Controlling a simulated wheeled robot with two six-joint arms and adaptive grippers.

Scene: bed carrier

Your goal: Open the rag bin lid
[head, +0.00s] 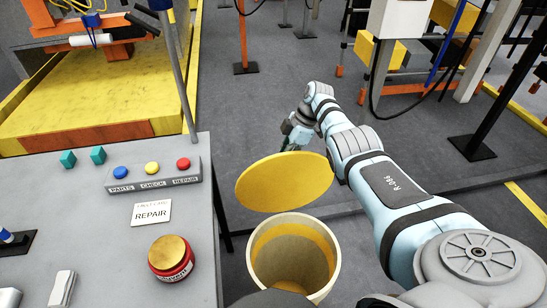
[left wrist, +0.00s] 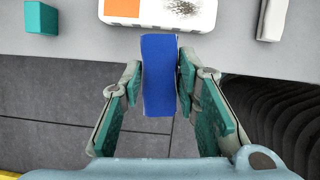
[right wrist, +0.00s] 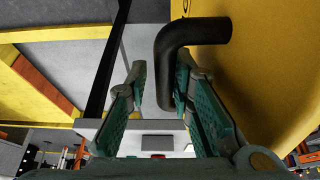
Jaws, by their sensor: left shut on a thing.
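The rag bin (head: 328,262) stands on the floor right of the table, a round cream bin with its mouth uncovered. Its yellow lid (head: 285,182) is raised and tilted up at the far side of the mouth. My right gripper (head: 296,132) is behind the lid, partly hidden. In the right wrist view, the black bent handle (right wrist: 190,38) on the yellow lid (right wrist: 270,70) reaches down between or just in front of the open fingers (right wrist: 160,85); firm contact is unclear. My left gripper (left wrist: 160,82), seen only in its wrist view, is shut on a blue block (left wrist: 159,65).
The grey table (head: 105,265) carries a button box (head: 150,172), a REPAIR card (head: 151,212), a red-and-gold round button (head: 170,258) and teal blocks (head: 68,159). A grey post rises at its far edge. A yellow platform (head: 95,100) lies beyond.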

